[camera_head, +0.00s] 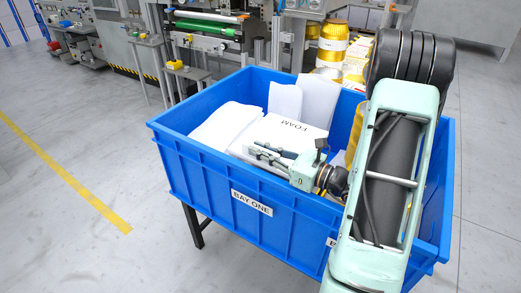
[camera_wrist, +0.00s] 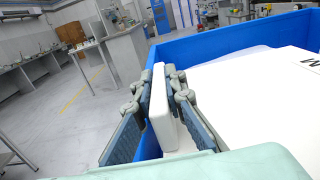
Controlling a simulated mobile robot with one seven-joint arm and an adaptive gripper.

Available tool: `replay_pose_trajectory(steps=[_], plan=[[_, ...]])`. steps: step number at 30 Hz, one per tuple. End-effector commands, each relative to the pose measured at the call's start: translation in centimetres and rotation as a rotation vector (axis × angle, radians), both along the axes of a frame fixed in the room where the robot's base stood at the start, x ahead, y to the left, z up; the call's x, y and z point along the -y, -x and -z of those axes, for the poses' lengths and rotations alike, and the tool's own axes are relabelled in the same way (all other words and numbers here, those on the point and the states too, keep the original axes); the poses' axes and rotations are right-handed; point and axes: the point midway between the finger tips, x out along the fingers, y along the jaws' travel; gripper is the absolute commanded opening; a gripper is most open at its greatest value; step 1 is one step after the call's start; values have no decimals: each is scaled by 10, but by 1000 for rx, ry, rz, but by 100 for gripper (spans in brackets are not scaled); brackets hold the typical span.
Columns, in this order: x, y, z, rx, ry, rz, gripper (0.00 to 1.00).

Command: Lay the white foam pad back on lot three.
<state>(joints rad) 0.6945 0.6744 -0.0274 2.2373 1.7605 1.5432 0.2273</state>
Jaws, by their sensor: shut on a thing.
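My gripper (camera_head: 262,152) is inside the blue bin, low over its front left part. In the wrist view, my gripper (camera_wrist: 155,92) is shut on a thin white slab (camera_wrist: 161,112), which stands on edge between the fingers and looks like a foam pad. In the head view I cannot tell this slab from the white pieces around it. A white block lettered FOAM (camera_head: 300,133) lies just beyond my gripper; it also shows at the right of the wrist view (camera_wrist: 255,100). No label reading lot three shows.
The blue bin (camera_head: 205,178) has a front label BAY ONE (camera_head: 252,202); a second label is mostly hidden by my arm. White sheets (camera_head: 222,126) lie at its left, and more sheets (camera_head: 318,98) stand at the back. Yellow goods show at the right. Open floor lies left.

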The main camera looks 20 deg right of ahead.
Motion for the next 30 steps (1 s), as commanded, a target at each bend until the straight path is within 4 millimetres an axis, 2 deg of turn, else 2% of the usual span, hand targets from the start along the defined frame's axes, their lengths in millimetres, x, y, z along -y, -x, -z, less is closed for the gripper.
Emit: replay_pose_trajectory(steps=[12,13,18,30], plan=[[0,0,10,0,0,0,0],[0,0,9,0,0,0,12],[0,0,9,0,0,0,31],[6,6,9,0,0,3,31]])
